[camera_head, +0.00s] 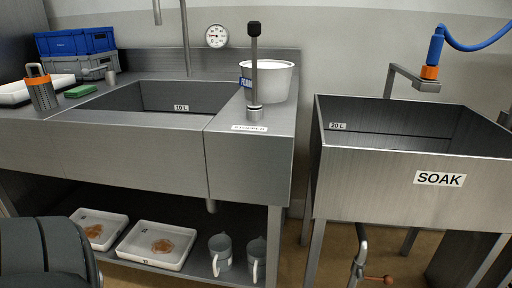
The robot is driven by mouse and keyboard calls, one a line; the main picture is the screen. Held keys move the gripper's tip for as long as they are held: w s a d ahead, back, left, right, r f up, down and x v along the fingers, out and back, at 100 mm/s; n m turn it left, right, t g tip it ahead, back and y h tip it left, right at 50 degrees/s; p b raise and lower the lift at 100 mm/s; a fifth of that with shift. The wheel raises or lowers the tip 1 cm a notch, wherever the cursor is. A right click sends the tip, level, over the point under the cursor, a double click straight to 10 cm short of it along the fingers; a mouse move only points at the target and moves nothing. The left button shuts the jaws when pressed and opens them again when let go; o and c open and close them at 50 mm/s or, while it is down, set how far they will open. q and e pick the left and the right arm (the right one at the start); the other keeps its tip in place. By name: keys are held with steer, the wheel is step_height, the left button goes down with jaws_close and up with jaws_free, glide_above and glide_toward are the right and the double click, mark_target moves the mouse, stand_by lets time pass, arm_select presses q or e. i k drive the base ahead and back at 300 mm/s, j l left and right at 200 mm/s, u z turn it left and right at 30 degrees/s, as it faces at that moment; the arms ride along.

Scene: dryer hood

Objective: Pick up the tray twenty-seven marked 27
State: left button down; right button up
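Two white trays rest side by side on the lower shelf under the steel sink unit, each with a brownish-orange patch inside. The right tray (128,250) sits near the shelf's front edge and has a small dark mark on its front wall, too small to read surely. The left tray (77,216) is partly hidden by a dark rounded shape at the lower left. I cannot tell for sure which tray is marked 27. Neither of my grippers is in view.
Two grey jugs (220,255) stand right of the trays on the shelf. The sink unit's front (245,165) overhangs the shelf, and a leg (274,240) stands at its right. A SOAK sink (370,185) is farther right.

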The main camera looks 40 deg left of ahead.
mark_target(166, 246)
steer(key=u, duration=2.25)
steer(key=i+j, duration=0.1)
steer(key=z, duration=0.05)
